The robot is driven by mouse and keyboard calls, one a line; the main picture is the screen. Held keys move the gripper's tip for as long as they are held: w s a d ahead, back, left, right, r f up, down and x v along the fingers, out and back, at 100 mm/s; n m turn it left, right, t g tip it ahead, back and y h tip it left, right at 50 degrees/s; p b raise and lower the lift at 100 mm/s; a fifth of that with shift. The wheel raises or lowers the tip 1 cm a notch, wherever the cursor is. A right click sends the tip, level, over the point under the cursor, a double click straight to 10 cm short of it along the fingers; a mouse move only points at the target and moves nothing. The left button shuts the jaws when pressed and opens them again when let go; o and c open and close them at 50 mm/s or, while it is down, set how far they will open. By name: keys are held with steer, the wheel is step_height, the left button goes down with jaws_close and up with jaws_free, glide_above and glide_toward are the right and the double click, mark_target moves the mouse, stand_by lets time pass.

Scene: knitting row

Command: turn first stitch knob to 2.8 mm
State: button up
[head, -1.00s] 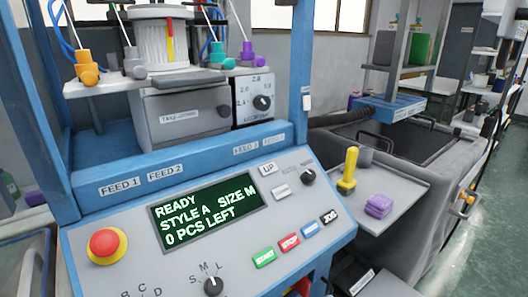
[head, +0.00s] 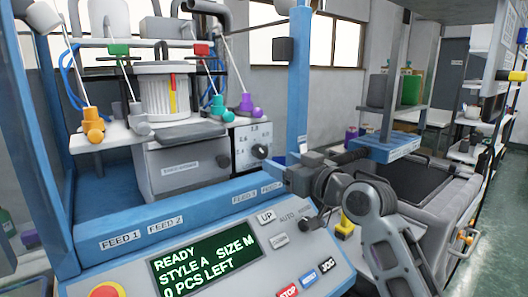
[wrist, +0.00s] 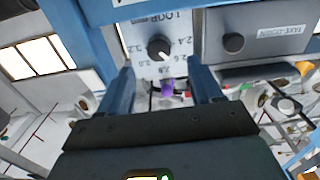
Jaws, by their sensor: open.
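The stitch knob (head: 260,151) is a round black knob on a white numbered plate, right of the grey take-down box in the head view. In the wrist view the stitch knob (wrist: 160,47) sits beyond my fingertips, roughly centred between them. Its plate reads LOOP mm, with 2.4 to 3.2 around it. The white mark on the knob points to the lower right there, near 2.6; its exact setting is hard to tell. My gripper (wrist: 162,78) is open and empty, apart from the knob. In the head view my gripper (head: 298,174) is right of and below the knob, partly hidden by my arm.
A blue post (head: 299,80) rises just behind my gripper. The take-down knob (wrist: 233,43) is beside the stitch plate. The control panel (head: 205,258) reads READY, STYLE A, SIZE M, 0 PCS LEFT.

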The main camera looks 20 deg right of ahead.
mark_target(263, 153)
steer(key=p+x, duration=0.2)
steer(key=x, duration=0.6)
steer(key=shift+d+r, duration=0.15)
steer(key=c, duration=1.1)
